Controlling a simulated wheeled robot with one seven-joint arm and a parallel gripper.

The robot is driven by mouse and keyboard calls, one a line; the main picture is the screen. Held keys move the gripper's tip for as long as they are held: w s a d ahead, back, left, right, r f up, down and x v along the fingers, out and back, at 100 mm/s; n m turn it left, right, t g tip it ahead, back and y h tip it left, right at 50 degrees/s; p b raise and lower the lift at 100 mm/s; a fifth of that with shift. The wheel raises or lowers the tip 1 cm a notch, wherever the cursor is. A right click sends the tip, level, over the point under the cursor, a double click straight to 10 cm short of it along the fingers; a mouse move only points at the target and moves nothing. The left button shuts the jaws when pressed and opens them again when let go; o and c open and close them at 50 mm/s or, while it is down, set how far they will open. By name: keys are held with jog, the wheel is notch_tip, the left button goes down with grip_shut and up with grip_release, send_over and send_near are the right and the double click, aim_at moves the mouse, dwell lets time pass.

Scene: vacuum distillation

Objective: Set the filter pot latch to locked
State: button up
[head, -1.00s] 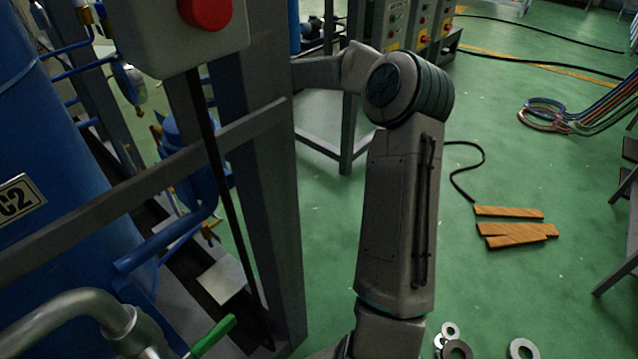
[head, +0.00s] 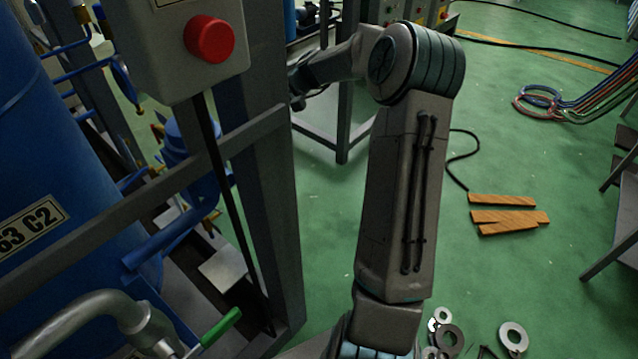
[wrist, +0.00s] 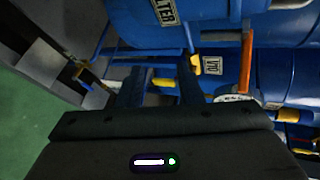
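The filter pot (wrist: 215,25) shows in the wrist view as a blue vessel at the top, with a partly cut label ending in "LTER". An orange lever (wrist: 246,62) stands out beside the blue bodies to the right; I cannot tell whether it is the latch or how the latch is set. My gripper (wrist: 160,86) points toward the blue pipework with its two dark fingers apart. A small yellow handle (wrist: 163,82) shows between the fingers, seemingly beyond them; I see no contact. In the head view, the gripper is hidden behind the steel post.
A steel post (head: 262,190) and a box with a red button (head: 209,40) stand left of my arm. A blue tank (head: 60,170) and a green-handled valve (head: 221,326) are at the left. Wood planks (head: 508,216) and metal rings (head: 513,337) lie on the open green floor.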

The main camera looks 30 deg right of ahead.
jog(key=s+d+f+h+p, duration=0.1)
jog(key=s+d+f+h, duration=0.3)
jog(key=s, duration=0.5)
jog(key=s+d+f+h+p, duration=0.1)
jog(key=s+d+f+h, duration=0.3)
jog(key=s+d+h, duration=0.2)
jog(key=shift+s+d+f+n+h, duration=0.15)
jog(key=shift+s+d+n+h, duration=0.4)
jog(key=shift+s, duration=0.85)
jog(key=shift+a, duration=0.25)
